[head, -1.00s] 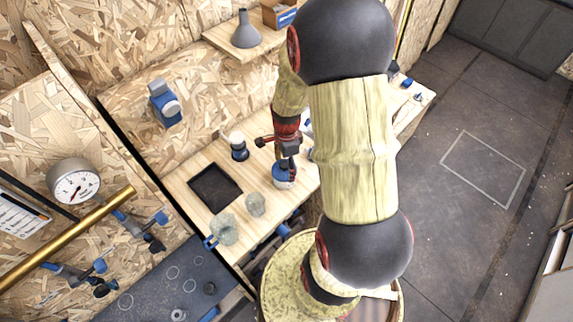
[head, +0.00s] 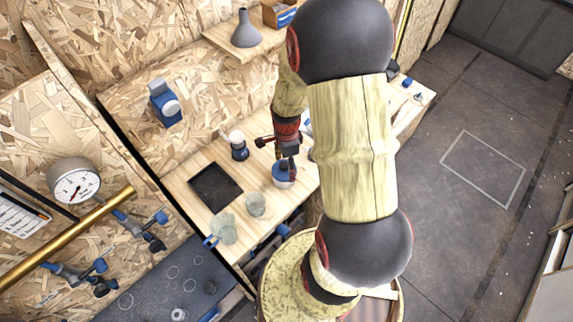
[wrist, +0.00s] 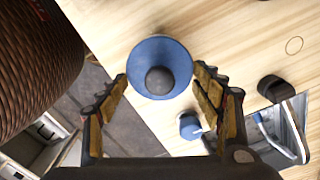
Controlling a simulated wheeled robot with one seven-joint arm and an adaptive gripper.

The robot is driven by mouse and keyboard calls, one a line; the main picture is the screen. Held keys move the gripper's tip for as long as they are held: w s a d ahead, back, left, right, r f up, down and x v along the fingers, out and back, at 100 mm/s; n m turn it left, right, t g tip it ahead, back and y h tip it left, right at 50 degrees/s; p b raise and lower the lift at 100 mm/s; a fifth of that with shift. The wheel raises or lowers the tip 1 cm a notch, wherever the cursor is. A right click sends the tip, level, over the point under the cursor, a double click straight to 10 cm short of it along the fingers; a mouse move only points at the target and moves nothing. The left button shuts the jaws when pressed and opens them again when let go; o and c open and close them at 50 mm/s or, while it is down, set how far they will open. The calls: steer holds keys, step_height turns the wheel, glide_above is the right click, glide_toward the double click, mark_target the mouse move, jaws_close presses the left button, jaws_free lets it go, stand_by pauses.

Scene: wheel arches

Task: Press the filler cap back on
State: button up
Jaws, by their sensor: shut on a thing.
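The filler cap, a round blue disc with a dark grey knob at its middle, is seen from above in the wrist view (wrist: 141,58). In the head view it shows as a blue-topped piece (head: 280,174) on the wooden bench, partly behind my fingers. My gripper (wrist: 161,78) has one finger at each side of the cap's rim and is shut on it. In the head view my gripper (head: 287,172) points down at the cap. What lies under the cap is hidden, so I cannot tell if it touches a filler neck.
On the wooden bench stand a black tray (head: 215,187), a white-topped dark bottle (head: 238,146) and two clear jars (head: 223,229) (head: 255,204). A grey funnel (head: 245,30) stands on a shelf behind. In the wrist view, a small blue object (wrist: 189,126) lies near the right finger.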

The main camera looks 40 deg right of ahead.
steer(key=o, duration=1.1)
steer(key=shift+o, duration=0.7)
steer(key=shift+o, duration=1.1)
steer(key=shift+r, duration=0.1)
steer(key=shift+r+p, duration=2.65)
steer(key=shift+r, duration=0.75)
steer(key=shift+c, duration=0.9)
